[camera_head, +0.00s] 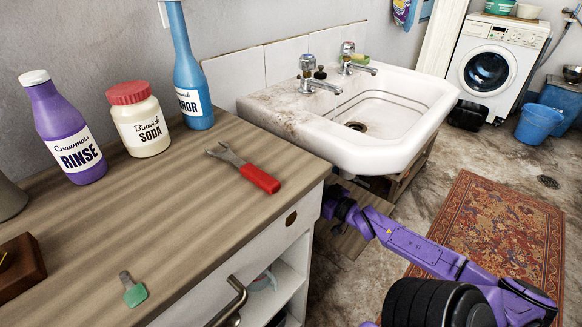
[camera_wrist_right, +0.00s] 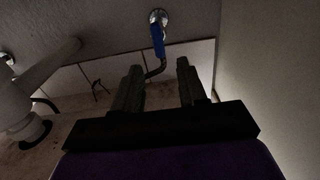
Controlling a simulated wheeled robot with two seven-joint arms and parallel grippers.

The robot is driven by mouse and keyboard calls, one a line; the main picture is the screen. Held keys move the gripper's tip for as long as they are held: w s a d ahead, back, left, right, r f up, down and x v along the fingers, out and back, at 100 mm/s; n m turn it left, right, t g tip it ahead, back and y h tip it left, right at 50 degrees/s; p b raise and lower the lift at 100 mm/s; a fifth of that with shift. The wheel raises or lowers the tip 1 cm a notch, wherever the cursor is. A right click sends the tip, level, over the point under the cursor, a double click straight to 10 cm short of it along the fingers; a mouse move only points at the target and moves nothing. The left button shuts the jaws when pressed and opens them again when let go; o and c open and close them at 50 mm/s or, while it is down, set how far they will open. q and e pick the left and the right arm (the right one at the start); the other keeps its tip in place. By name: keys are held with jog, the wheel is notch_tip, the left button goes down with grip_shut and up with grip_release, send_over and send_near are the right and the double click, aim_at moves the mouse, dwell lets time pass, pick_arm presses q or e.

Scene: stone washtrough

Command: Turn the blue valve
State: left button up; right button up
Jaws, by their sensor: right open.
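The blue valve (camera_wrist_right: 158,40) shows in the right wrist view as a narrow blue lever below a round metal fitting on the wall, with a bent pipe running down from it. My right gripper (camera_wrist_right: 160,70) is open, its two dark fingers pointing toward the valve. The valve appears beyond the fingertips, roughly in line with the gap between them, and nothing is seen gripped. In the head view my purple right arm reaches in under the sink (camera_head: 396,147), and its gripper end and the valve are hidden there. My left gripper is not in view.
A pale drain pipe (camera_wrist_right: 40,80) is left of the gripper under the sink, and a light wall or panel (camera_wrist_right: 270,70) is close on the right. The wooden counter (camera_head: 200,220) holds bottles, a jar and a red-handled wrench (camera_head: 245,168). A rug (camera_head: 495,235) covers the floor.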

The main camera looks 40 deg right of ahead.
jog(key=w, duration=0.6)
jog(key=shift+w+a+b, duration=0.25)
jog(key=shift+w+b, duration=0.05)
jog(key=shift+b, duration=0.15)
jog(key=shift+f, duration=0.1)
grip_shut()
